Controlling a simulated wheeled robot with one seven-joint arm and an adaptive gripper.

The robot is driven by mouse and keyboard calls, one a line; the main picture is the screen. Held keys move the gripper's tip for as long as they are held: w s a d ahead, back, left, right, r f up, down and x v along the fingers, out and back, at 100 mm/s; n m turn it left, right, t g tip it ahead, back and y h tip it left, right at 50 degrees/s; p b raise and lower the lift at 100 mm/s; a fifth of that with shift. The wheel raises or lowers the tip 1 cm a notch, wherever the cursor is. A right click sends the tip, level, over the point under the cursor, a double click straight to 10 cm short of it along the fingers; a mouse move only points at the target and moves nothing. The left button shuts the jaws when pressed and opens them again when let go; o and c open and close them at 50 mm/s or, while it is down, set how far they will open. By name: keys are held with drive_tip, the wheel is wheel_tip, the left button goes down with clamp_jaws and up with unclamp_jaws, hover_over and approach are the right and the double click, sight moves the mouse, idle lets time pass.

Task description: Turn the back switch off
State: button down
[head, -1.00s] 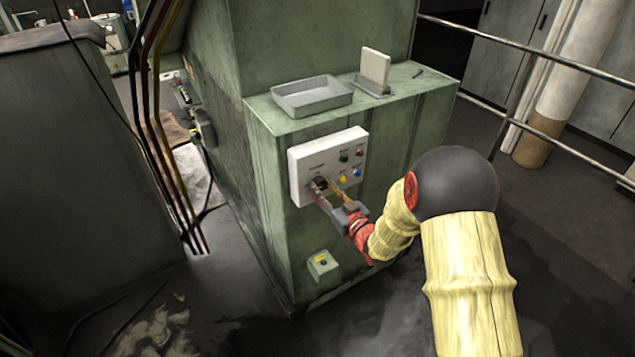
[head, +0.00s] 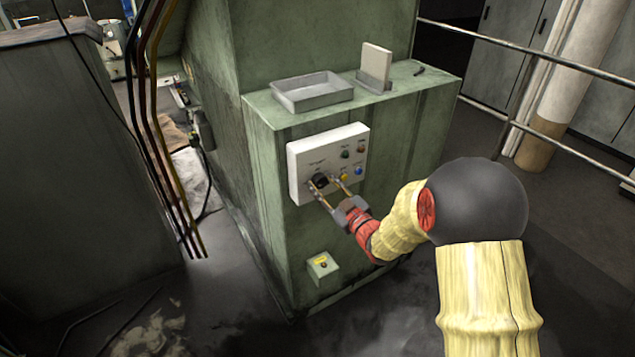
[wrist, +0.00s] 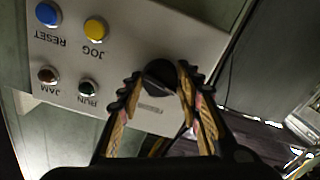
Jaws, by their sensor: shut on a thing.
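A white control panel (head: 300,160) is on the front of the green machine. A round black switch knob (head: 320,180) sits low on it, and shows at top centre of the wrist view (wrist: 159,76). The knob's label is too blurred to read. My gripper (head: 324,187) is at the panel with one finger on each side of the knob. In the wrist view my gripper (wrist: 159,88) is shut on the black knob. Its fingers hide the knob's sides, and I cannot tell its setting.
Beside the knob are a yellow JOG button (wrist: 96,29), a blue RESET button (wrist: 47,13), a green RUN button (wrist: 87,87) and a brown JAM button (wrist: 48,74). A grey tray (head: 312,97) lies on the ledge above. A small box (head: 322,266) is mounted below. A railing (head: 540,60) is at right.

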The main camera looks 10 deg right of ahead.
drive_tip(key=shift+n+b, duration=1.5)
drive_tip(key=shift+b, duration=0.2)
drive_tip(key=c, duration=1.3)
unclamp_jaws()
drive_tip(key=shift+o, duration=0.2)
drive_tip(key=shift+s, duration=0.1)
drive_tip(key=v, duration=0.8)
